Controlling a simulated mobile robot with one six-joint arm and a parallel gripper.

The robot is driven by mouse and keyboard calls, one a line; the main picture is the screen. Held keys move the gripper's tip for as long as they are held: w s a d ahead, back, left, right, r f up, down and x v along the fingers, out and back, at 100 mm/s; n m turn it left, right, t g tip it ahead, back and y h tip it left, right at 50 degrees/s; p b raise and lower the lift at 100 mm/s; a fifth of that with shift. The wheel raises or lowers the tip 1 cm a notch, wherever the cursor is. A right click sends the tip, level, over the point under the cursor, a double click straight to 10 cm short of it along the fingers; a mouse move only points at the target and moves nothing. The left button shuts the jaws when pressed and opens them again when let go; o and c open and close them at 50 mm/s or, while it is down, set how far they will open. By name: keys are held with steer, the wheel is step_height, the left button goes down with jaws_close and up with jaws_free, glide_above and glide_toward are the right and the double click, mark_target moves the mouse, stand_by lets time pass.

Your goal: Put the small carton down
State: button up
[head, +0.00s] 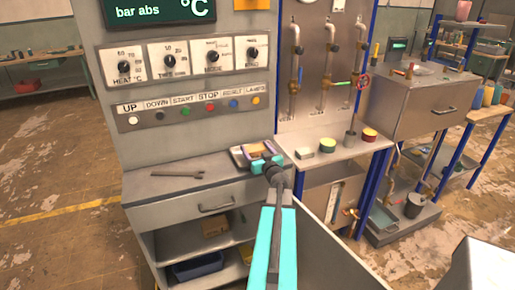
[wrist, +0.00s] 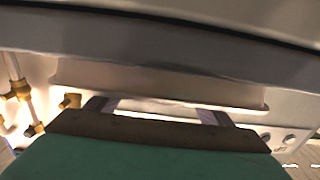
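My gripper (head: 266,156), at the end of my teal arm, is low over the right end of the grey cabinet's worktop (head: 150,185), at a small shallow tray (head: 237,157). In the wrist view my gripper's two purplish fingers (wrist: 157,113) stand apart beyond a brown bar. A pale strip shows between them; I cannot tell whether it is a carton in the grip or background. No small carton shows clearly at the gripper. A brown box (head: 215,226) lies on the cabinet's open shelf below.
A wrench (head: 178,174) lies on the worktop's left, with clear surface around it. The control panel (head: 186,85) rises behind. To the right, a bench (head: 335,149) carries green, yellow and red round pieces. A blue bin (head: 197,266) is low in the cabinet.

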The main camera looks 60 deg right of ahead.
steer(key=shift+o, duration=1.4)
steer(key=shift+r, duration=0.2)
steer(key=shift+b+v, duration=0.5)
steer(key=shift+v, duration=4.1)
steer(key=shift+s+r+p, duration=0.1)
steer(key=shift+r+p, duration=0.05)
steer(key=shift+p, duration=0.3)
steer(key=p+v, duration=0.1)
steer(key=p, duration=0.3)
steer(key=shift+s+a, duration=0.25)
steer(key=shift+s+a+p, duration=0.1)
steer(key=shift+s+p, duration=0.1)
steer(key=shift+p, duration=0.2)
steer(key=shift+s+f, duration=0.1)
steer(key=shift+f, duration=0.15)
